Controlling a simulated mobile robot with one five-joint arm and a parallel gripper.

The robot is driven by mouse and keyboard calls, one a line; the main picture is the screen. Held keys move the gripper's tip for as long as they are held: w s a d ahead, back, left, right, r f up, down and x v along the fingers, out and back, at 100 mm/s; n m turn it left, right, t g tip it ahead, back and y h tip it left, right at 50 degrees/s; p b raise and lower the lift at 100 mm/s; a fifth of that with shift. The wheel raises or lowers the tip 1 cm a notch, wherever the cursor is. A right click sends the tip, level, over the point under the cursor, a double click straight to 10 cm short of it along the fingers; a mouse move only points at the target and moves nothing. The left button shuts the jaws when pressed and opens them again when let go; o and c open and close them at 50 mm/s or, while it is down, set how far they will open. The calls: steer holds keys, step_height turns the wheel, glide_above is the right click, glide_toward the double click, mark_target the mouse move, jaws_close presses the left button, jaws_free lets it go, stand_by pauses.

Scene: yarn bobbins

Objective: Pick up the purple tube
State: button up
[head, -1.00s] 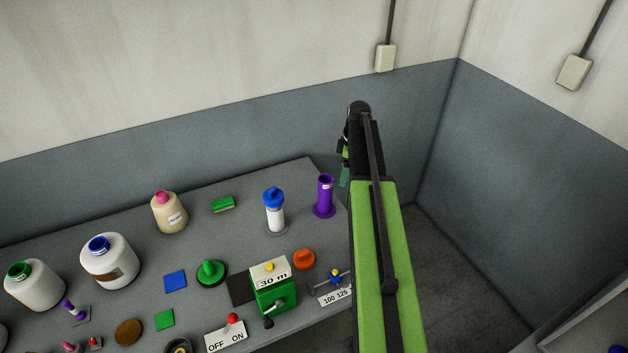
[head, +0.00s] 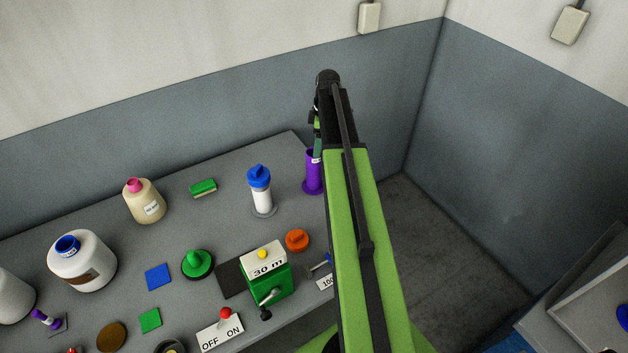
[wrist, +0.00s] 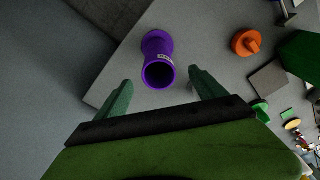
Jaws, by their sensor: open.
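The purple tube (head: 312,172) stands upright on its flange near the right end of the grey table (head: 285,150). My arm partly covers its right side in the head view. The fingers do not touch the tube. In the head view the gripper is mostly hidden behind my arm.
A white bottle with a blue cap (head: 261,190) stands left of the tube. An orange knob (head: 297,240) and a green box marked 30 m (head: 266,275) sit nearer the front. The wall is behind the table; floor (head: 400,240) is open to the right.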

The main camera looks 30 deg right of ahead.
mark_target(313, 162)
steer(key=f+b, duration=0.2)
steer(key=f, duration=0.1)
steer(key=f+b, duration=0.2)
steer(key=shift+w+a+f, duration=0.2)
steer(key=shift+a+f, duration=0.05)
steer(key=shift+a, duration=0.05)
steer(key=f+b, duration=0.3)
steer(key=w+f+b, duration=0.1)
steer(key=f+b, duration=0.1)
steer(key=shift+a+f, duration=0.2)
steer(key=shift+a, duration=0.05)
steer(key=shift+r, duration=0.2)
steer(key=shift+c, duration=0.3)
jaws_close()
